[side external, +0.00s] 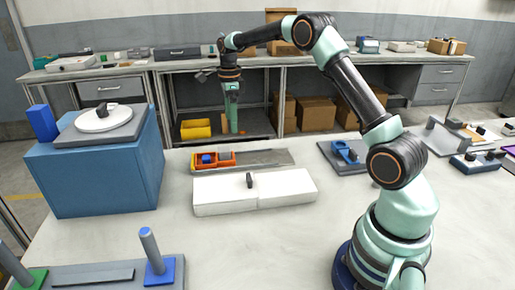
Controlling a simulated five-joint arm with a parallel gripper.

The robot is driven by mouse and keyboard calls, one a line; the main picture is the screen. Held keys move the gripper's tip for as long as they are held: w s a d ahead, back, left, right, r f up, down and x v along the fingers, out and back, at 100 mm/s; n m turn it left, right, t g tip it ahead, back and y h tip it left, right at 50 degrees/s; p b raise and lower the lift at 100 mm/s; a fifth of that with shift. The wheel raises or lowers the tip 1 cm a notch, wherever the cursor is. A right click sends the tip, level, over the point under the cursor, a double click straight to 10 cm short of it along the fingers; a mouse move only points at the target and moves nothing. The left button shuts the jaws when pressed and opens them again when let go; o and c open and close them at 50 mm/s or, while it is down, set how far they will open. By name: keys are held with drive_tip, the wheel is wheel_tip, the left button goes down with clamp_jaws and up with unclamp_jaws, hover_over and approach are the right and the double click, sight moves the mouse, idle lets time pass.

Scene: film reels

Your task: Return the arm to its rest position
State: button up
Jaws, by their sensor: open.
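My gripper (234,128) hangs from the raised, outstretched arm at the centre left, pointing down. It is above and behind the orange bin, apart from it as far as this view shows. Its jaws are open and I see nothing held between them. The jaws are small in the picture, so the gap is hard to make out. My arm rises from its base at the right, bends high up and reaches left. No film reel can be made out for certain; a white disc (101,122) with a black knob lies on a grey plate on a blue box (100,180).
An orange bin (227,163) with a blue block sits on a grey tray (270,157). A low white case (285,189) lies in front. A grey board with blue and green posts (157,270) stands front left. Fixtures crowd the right. The front middle table is clear.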

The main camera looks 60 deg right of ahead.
drive_tip(key=s+a+r+n+t, duration=0.2)
drive_tip(key=s+a+r+n, duration=0.2)
drive_tip(key=a+r+n, duration=0.4)
drive_tip(key=s+a+r+n+t, duration=0.1)
drive_tip(key=s+a+n, duration=0.3)
drive_tip(key=s+n, duration=0.5)
drive_tip(key=s+a+r+n+t, duration=0.1)
drive_tip(key=s+a+n, duration=0.3)
drive_tip(key=s+n, duration=0.4)
drive_tip(key=shift+s+a+r+n+t, duration=0.15)
drive_tip(key=shift+s+a+n+t, duration=0.25)
drive_tip(key=shift+s+t, duration=0.45)
drive_tip(key=shift+s, duration=0.1)
